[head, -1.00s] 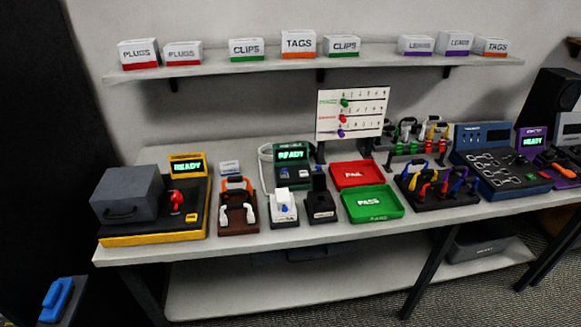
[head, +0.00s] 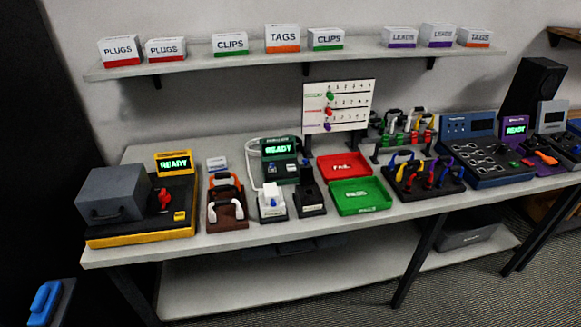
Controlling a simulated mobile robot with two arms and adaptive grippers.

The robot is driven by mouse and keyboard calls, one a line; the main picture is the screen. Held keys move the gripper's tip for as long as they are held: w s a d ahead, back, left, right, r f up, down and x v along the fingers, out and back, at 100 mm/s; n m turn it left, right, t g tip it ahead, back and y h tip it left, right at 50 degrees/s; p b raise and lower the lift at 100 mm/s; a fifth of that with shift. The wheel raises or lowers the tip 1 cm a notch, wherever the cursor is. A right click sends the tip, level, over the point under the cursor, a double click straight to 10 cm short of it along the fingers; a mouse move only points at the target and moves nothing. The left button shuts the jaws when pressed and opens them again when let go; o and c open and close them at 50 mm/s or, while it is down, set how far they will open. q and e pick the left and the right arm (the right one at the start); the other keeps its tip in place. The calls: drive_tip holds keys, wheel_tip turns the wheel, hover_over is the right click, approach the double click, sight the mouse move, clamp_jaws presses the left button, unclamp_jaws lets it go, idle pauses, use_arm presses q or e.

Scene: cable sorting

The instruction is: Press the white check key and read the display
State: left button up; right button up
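A dark green tester (head: 279,158) stands at the back of the bench, left of the red tray. Its lit display (head: 279,147) reads READY in green. Small light keys (head: 272,170) show on its sloped front, too small to tell which is the white check key. A white cable runs in a loop at its left side. A white fixture (head: 271,204) with a blue part and a black fixture (head: 309,196) stand in front of it. Neither of my grippers is in view.
A yellow-based machine (head: 142,241), also reading READY, stands at the left. A red FAIL tray (head: 343,157) and a green PASS tray (head: 384,203) lie right of the tester. Labelled boxes line the shelf (head: 200,66) above. The front bench edge is clear.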

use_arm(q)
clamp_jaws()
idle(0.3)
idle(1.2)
